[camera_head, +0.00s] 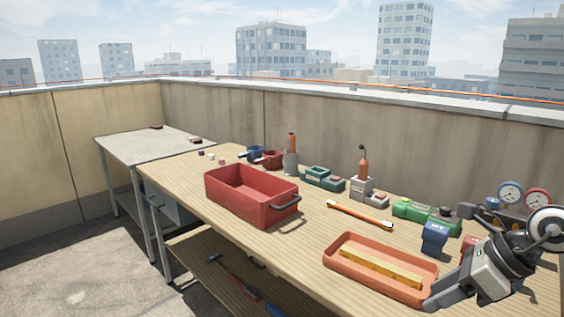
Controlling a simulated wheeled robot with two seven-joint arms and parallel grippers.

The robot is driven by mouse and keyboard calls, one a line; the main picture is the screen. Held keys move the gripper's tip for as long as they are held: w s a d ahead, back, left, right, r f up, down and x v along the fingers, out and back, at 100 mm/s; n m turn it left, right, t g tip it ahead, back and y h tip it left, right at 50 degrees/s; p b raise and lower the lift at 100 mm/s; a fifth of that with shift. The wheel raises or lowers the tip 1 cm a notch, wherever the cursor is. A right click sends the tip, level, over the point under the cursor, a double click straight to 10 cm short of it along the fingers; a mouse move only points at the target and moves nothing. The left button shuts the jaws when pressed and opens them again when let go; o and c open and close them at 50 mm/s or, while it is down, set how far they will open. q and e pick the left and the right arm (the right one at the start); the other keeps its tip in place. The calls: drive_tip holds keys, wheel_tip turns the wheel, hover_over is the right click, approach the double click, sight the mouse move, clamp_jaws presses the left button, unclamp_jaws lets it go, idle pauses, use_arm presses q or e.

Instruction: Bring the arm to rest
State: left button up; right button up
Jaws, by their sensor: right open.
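My right arm comes in at the right edge, over the right end of the wooden workbench (318,240). Its gripper (434,298) points left and down, with its tips at the right end of an orange tray (335,262). The gripper is open, and I see nothing between its fingers. Whether the tips touch the tray rim I cannot tell. A yellow bar (375,267) lies in the tray, left of the gripper. My left gripper is not in view.
A red bin (250,196) stands left on the bench. An orange-tipped rod (358,217) lies mid-bench. A blue block (435,237), green items (425,214) and gauges (511,193) stand near my right arm. A grey table (150,146) stands at the far left.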

drive_tip(key=a+r+m+t+y+p, duration=0.25)
drive_tip(key=a+m+t+y, duration=0.6)
drive_tip(key=a+m, duration=0.7)
use_arm(q)
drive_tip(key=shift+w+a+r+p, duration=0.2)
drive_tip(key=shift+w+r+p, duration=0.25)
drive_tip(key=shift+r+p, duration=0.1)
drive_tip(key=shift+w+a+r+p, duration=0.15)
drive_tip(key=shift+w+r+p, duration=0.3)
drive_tip(key=shift+p, duration=0.1)
use_arm(e)
drive_tip(key=s+f+m+g+h, duration=0.1)
drive_tip(key=s+f+m+h, duration=0.4)
drive_tip(key=f+m, duration=0.4)
drive_tip(key=s+a+f+m+h, duration=0.1)
drive_tip(key=s+f+m+h, duration=0.5)
drive_tip(key=m, duration=1.2)
wheel_tip(320, 180, down, 4)
drive_tip(key=shift+s+f+g, duration=0.1)
drive_tip(key=shift+s+g, duration=0.25)
drive_tip(key=shift+s, duration=0.15)
